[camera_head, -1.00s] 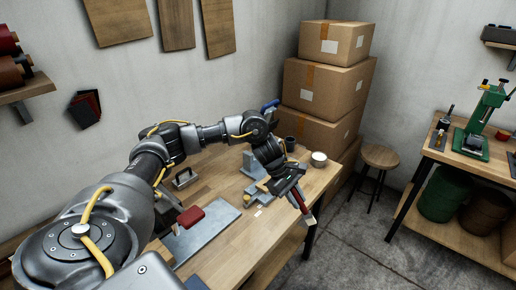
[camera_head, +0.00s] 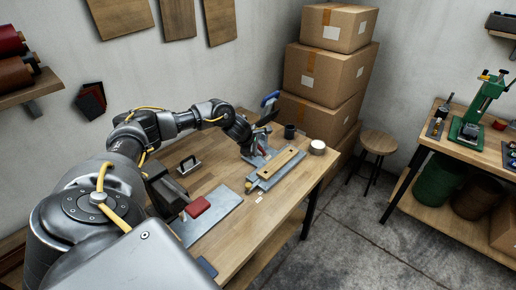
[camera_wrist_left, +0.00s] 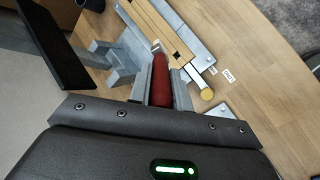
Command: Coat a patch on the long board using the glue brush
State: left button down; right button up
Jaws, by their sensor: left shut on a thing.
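My left gripper (camera_head: 257,142) is over the back part of the workbench, left of the long board. In the left wrist view its two fingers (camera_wrist_left: 161,90) are shut on the red handle of the glue brush (camera_wrist_left: 160,84). The brush's far end is partly hidden there. The long board (camera_head: 282,163) is a narrow, light wooden strip lying on a grey metal plate (camera_head: 262,184). The board also shows at the top of the left wrist view (camera_wrist_left: 158,27), beyond the brush. I cannot tell whether the bristles touch anything. My right gripper is not in view.
A dark cup (camera_head: 290,131) and a white-topped pot (camera_head: 317,147) stand behind the board. A red block (camera_head: 197,207) lies on another metal plate (camera_head: 211,222). Stacked cartons (camera_head: 325,75) stand beyond the bench.

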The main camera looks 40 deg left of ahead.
pick_arm(q)
notch_tip(320, 180, down, 5)
jog(key=b, duration=0.3)
jog(key=shift+f, duration=0.15)
dwell(0.5)
